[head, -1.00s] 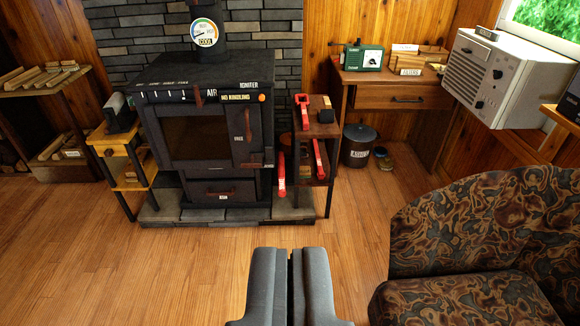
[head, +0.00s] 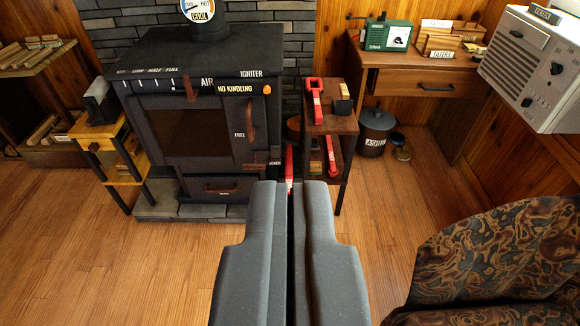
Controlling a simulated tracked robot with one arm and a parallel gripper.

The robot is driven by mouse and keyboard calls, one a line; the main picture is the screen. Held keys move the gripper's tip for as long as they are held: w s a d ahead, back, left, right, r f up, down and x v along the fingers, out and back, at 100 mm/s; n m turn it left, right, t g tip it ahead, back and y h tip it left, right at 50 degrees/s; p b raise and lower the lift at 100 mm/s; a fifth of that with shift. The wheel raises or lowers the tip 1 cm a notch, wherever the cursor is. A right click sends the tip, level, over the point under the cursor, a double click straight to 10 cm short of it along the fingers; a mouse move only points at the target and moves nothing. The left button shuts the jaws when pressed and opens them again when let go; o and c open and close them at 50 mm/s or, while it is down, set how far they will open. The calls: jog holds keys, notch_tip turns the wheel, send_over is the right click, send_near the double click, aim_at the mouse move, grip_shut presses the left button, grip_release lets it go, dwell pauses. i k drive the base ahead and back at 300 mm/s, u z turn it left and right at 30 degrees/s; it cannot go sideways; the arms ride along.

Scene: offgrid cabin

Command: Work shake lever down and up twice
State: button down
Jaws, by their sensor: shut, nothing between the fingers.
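The dark stove (head: 200,95) stands ahead, left of centre, with a dark window and a lower drawer with a red-brown handle (head: 221,187). A small red-brown lever (head: 254,166) juts from its lower right front beside a small label too small to read surely. I cannot tell for certain that it is the shake lever. A taller red-brown handle (head: 250,120) is above it, near the word FREE. My gripper (head: 289,186) is shut and empty, pointing forward, its tips in the picture just right of the stove drawer. It appears apart from the lever.
A small shelf (head: 335,124) with red-handled tools stands right of the stove. An ash bucket (head: 374,132) sits beyond it. A yellow stand (head: 96,130) is at left, and a patterned armchair (head: 490,270) at lower right. The wooden floor (head: 120,260) at left is clear.

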aim_at(289, 152)
jog(key=u, duration=0.05)
jog(key=i, duration=1.1)
jog(key=z, duration=0.55)
